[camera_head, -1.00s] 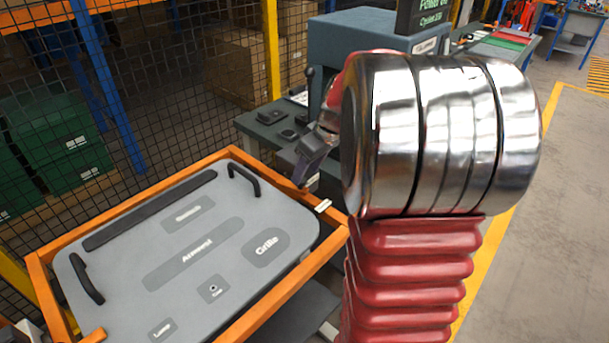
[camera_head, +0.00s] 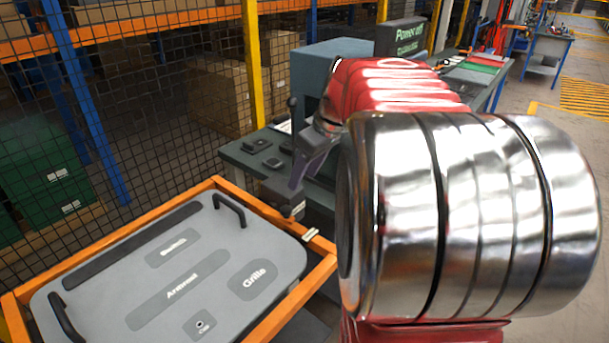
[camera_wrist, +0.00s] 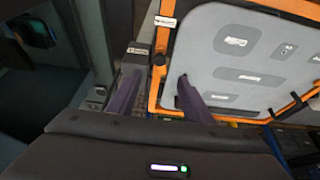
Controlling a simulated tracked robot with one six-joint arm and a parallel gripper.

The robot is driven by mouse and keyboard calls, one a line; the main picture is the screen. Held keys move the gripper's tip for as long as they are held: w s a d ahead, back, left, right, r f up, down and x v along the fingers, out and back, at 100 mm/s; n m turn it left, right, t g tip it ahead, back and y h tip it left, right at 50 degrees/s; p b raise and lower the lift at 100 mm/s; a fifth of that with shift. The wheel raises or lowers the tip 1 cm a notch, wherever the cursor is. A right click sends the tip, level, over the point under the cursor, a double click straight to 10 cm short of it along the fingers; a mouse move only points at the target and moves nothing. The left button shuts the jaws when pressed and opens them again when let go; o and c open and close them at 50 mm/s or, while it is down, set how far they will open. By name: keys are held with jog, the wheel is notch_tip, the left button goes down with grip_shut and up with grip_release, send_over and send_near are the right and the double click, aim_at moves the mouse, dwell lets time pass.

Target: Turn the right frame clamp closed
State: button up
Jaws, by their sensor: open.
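The grey panel (camera_head: 120,275) lies in the orange frame (camera_head: 265,207), its lettered face up. My gripper (camera_head: 296,195) hangs just beyond that corner. In the wrist view its two purple-grey fingers (camera_wrist: 157,88) are spread, with the frame edge and pivot between their lines. Nothing is held. Contact with the clamp is not visible.
A workbench (camera_head: 250,160) with small dark devices and a blue-grey machine (camera_head: 325,75) stands behind my gripper. A wire mesh fence with a yellow post (camera_head: 252,70) runs behind the frame. Open floor (camera_head: 560,130) lies at the right.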

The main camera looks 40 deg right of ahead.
jog(key=shift+a, duration=0.2)
jog(key=shift+c, duration=1.4)
jog(key=a, duration=0.2)
jog(key=s+a, duration=0.1)
jog(key=a, duration=0.5)
jog(key=shift+s+r, duration=0.35)
jog(key=c, duration=0.6)
jog(key=shift+m+h, duration=0.3)
jog(key=shift+m, duration=0.2)
jog(key=s+a, duration=0.1)
jog(key=a, duration=0.1)
jog(key=s+a, duration=0.1)
jog(key=a, duration=0.2)
jog(key=s+a, duration=0.1)
jog(key=a, duration=0.1)
jog(key=shift+s+a+f, duration=0.15)
jog(key=shift+s+a, duration=0.05)
jog(key=shift+a, duration=0.15)
grip_shut()
jog(key=s+a+f+m+t, duration=0.1)
jog(key=s+a+f, duration=0.3)
jog(key=s+a, duration=0.6)
jog(key=shift+a+f, duration=0.25)
jog(key=shift+a, duration=0.2)
